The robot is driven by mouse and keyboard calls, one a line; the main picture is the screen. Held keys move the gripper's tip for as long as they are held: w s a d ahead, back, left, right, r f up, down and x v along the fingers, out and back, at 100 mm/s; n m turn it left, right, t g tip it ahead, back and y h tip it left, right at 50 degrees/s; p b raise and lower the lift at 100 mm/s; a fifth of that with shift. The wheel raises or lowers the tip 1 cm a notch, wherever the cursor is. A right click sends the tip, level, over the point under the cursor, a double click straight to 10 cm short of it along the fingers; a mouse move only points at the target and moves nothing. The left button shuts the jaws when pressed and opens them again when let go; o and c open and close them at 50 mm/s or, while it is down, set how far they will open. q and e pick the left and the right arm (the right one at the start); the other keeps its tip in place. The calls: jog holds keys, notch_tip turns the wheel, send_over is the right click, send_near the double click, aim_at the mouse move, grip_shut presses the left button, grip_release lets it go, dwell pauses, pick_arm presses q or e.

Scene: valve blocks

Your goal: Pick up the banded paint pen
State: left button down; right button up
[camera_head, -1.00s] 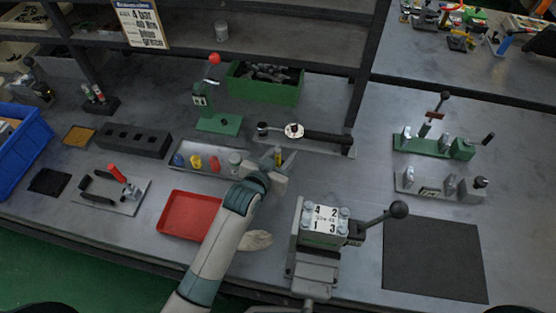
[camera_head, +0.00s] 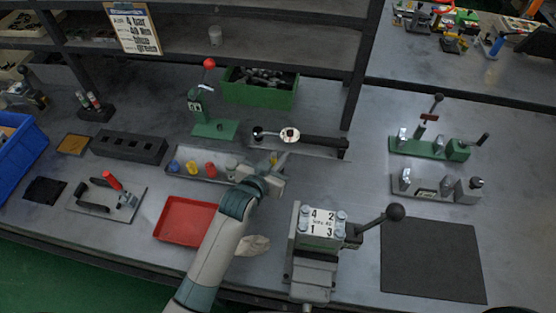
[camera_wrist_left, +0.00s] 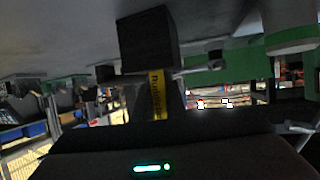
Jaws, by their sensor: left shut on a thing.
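My left gripper (camera_head: 278,168) is over the bench at the right end of the grey parts tray. It is shut on a thin piece with a yellow part (camera_head: 274,158), which I take for the banded paint pen; the fingers hide most of it. In the left wrist view a yellow lettered band (camera_wrist_left: 157,92) shows on a dark body between the dark finger parts. I cannot tell from the head view whether the pen is clear of the bench. My right gripper is not in view.
The grey tray (camera_head: 216,178) holds blue, yellow, red and grey pieces. A red tray (camera_head: 186,220) lies nearer. A valve block (camera_head: 322,221) with a black-knobbed lever stands to the right. A lever tool (camera_head: 318,143) lies behind the gripper. A dark mat (camera_head: 432,262) is bare.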

pick_arm(q)
notch_tip(320, 180, up, 10)
jog(key=b, duration=0.1)
jog(key=shift+f, duration=0.2)
dwell(0.6)
